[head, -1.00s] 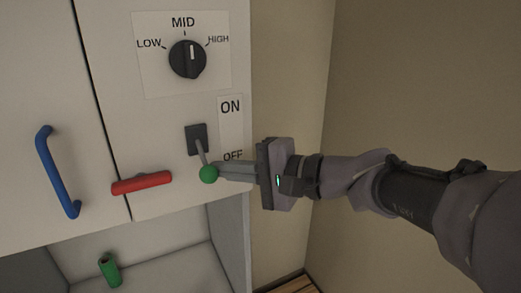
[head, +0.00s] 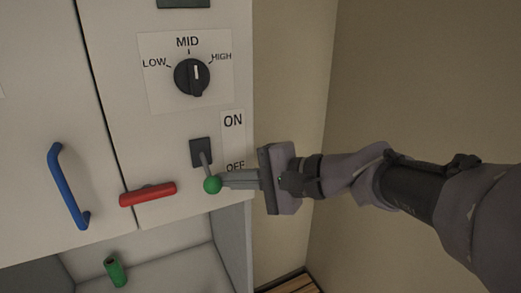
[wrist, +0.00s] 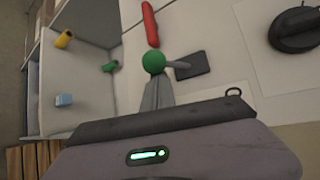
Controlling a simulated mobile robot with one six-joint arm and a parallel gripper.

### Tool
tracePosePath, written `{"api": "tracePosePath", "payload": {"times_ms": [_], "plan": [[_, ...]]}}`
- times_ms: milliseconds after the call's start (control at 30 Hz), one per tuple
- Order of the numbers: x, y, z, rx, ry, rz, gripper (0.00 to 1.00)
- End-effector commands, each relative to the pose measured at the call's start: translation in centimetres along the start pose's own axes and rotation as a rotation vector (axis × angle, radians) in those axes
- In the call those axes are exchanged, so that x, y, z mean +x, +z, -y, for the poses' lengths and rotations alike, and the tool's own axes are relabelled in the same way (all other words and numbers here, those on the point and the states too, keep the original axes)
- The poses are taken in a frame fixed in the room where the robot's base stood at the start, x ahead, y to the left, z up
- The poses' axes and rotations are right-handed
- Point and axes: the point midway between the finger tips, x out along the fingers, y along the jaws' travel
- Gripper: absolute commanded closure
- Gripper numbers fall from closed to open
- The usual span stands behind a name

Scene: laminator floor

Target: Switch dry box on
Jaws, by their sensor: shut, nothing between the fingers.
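The dry box (head: 180,225) is a pale cabinet front with a toggle switch whose lever ends in a green ball (head: 212,185). The lever points down from its dark plate (head: 202,152), beside the OFF end of the ON/OFF label (head: 233,140). My gripper (head: 224,182) is shut and empty, its fingertips at the right side of the green ball. In the wrist view the fingertips (wrist: 155,84) are right by the ball (wrist: 153,62); I cannot tell whether they touch or lie just under it.
A black knob (head: 192,77) marked LOW, MID, HIGH is above the switch. A red handle (head: 148,194) and a blue handle (head: 68,187) are to the left. Below is an open shelf with a green cylinder (head: 115,271); the wrist view also shows a yellow one (wrist: 65,39) and a blue block (wrist: 64,100).

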Motion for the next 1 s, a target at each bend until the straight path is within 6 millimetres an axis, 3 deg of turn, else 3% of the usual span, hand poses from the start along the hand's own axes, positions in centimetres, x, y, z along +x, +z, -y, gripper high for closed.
{"api": "tracePosePath", "payload": {"times_ms": [333, 1000], "plan": [[-1.1, 0.9, 2.2, 0.158, 0.207, 0.001, 1.0], [-1.8, 1.5, 5.1, 0.154, 0.201, 0.001, 1.0]]}}
